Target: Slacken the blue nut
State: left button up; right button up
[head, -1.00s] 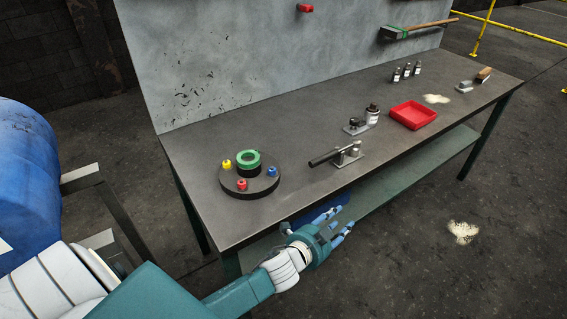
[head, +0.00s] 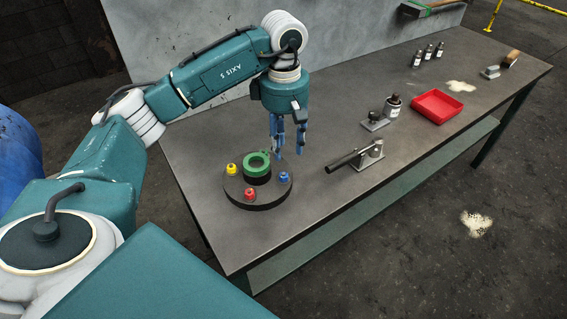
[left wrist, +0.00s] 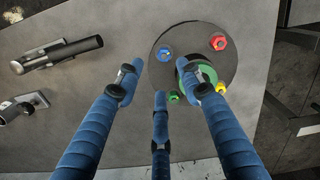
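The blue nut (head: 284,177) sits on the right side of a round dark disc (head: 262,203) on the bench. It also shows in the left wrist view (left wrist: 165,55). The disc also bears a red nut (head: 250,193), a yellow nut (head: 232,169) and a green ring (head: 257,161) on a dark hub. My left gripper (head: 287,150) points down above the bench, just behind the blue nut and apart from it. In the left wrist view its blue fingers (left wrist: 160,90) are spread with nothing between them. My right gripper is in neither current view.
A clamp with a black handle (head: 357,160) lies right of the disc. The front left of the bench (head: 215,225) is clear. A grey panel stands behind.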

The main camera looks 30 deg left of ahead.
aim_at(284, 175)
pick_arm(q)
jog(key=f+p, duration=0.1)
jog(key=f, duration=0.2)
jog(key=f+p, duration=0.1)
jog(key=f, duration=0.5)
jog(key=shift+s+a+f+p, duration=0.1)
jog(key=shift+s+a+p, duration=0.15)
jog(key=shift+p, duration=0.15)
jog(key=shift+w+f, duration=0.1)
jog(key=shift+f, duration=0.45)
grip_shut()
